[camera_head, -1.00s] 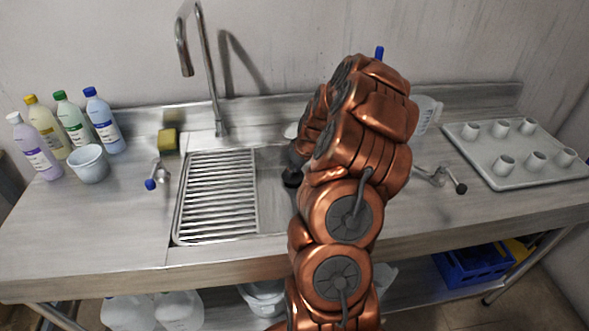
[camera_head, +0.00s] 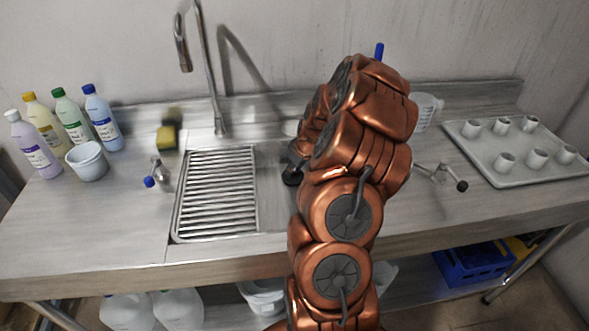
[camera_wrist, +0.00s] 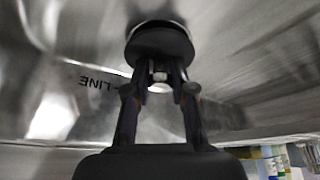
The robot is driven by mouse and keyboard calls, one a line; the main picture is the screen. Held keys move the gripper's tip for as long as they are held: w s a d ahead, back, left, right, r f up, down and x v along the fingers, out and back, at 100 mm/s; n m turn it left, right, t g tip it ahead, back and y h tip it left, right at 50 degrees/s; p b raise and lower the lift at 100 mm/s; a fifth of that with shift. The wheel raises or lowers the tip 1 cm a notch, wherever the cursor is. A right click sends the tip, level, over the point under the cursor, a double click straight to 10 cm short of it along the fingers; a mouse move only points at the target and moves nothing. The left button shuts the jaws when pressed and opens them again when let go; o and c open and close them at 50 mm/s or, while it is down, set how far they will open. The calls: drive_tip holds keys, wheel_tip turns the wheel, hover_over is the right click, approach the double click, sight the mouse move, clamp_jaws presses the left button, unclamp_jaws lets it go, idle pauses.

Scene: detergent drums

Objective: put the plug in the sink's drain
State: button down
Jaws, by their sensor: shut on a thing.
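The plug (camera_wrist: 160,40) is a dark round disc in the wrist view, at the top middle. My gripper (camera_wrist: 160,78) is shut on a small stem below the disc. A pale ring edge shows behind the disc; I cannot tell whether it is the drain's rim or whether the plug touches it. The sink (camera_head: 270,205) is a steel basin in the head view, with its right part hidden behind my arm. My gripper's dark end (camera_head: 292,174) shows low over the basin there. The drain is not clearly visible in either view.
A slatted rack (camera_head: 217,195) covers the sink's left part. A tall faucet (camera_head: 211,85) stands behind. Bottles (camera_head: 75,122) and a white tub (camera_head: 88,162) stand left, with a sponge (camera_head: 167,139) nearby. A tray (camera_head: 510,172) of white cups lies right.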

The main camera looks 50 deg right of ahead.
drive_tip(key=shift+f+b, duration=0.3)
drive_tip(key=shift+f, duration=0.15)
drive_tip(key=c, duration=0.9)
unclamp_jaws()
drive_tip(key=shift+r, duration=0.1)
